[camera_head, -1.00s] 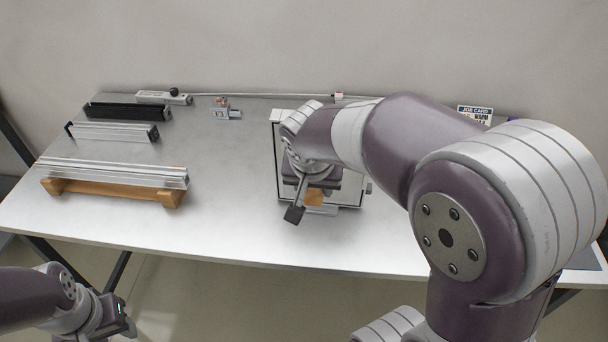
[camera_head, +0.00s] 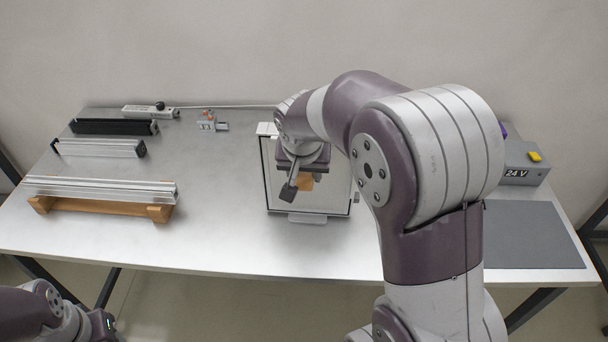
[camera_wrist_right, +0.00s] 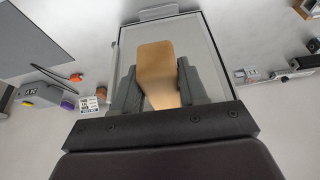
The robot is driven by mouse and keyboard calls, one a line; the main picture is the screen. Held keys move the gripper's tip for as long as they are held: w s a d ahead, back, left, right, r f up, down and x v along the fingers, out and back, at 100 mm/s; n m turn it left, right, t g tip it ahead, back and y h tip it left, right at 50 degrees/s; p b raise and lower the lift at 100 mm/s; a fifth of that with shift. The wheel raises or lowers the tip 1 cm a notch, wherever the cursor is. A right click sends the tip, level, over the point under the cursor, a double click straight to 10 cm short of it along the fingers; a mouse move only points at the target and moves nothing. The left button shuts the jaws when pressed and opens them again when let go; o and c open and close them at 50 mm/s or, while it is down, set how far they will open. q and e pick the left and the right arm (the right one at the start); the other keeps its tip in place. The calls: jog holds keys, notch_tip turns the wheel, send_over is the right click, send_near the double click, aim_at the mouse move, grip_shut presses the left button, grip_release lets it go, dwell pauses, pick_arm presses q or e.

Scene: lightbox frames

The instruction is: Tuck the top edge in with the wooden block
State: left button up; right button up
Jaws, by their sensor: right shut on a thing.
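The lightbox frame (camera_head: 267,194) is a pale panel with thin dark edges in the middle of the table, with a small tab at its near edge. My right gripper (camera_wrist_right: 157,80) is shut on the wooden block (camera_wrist_right: 157,62), one grey finger on each side. In the head view the block (camera_head: 306,183) shows below my right wrist, over the panel's middle. I cannot tell whether it touches the panel. My right wrist hides much of the frame's far part and top edge. My left gripper (camera_head: 106,324) is at the lower left, off the table; its jaws are unclear.
At the left, metal profiles (camera_head: 100,186) rest on a wooden stand (camera_head: 95,207), with black (camera_head: 113,127) and silver (camera_head: 100,149) bars behind. A small clamp-like part (camera_head: 210,123) lies at the back. At the right are a 24 V box (camera_head: 524,165) and grey mat (camera_head: 535,236).

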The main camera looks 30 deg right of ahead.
jog(key=shift+w+d+p, duration=0.35)
jog(key=shift+w+d, duration=0.2)
jog(key=shift+w, duration=0.3)
jog(key=shift+w+d+p, duration=0.3)
jog(key=shift+w+d, duration=0.25)
jog(key=shift+w, duration=0.3)
dwell(1.8)
jog(key=shift+s+a+f+b, duration=0.1)
jog(key=shift+s+a+b, duration=0.15)
jog(key=shift+s+b, duration=0.05)
jog(key=shift+s+a+b, duration=0.3)
jog(key=shift+s+a, duration=0.15)
jog(key=shift+s, duration=0.3)
jog(key=shift+s+a+b, duration=0.3)
jog(key=shift+s+a, duration=0.2)
jog(key=shift+s, duration=0.25)
jog(key=shift+s+a+b, duration=0.3)
jog(key=shift+s+a, duration=0.15)
jog(key=shift+s, duration=0.3)
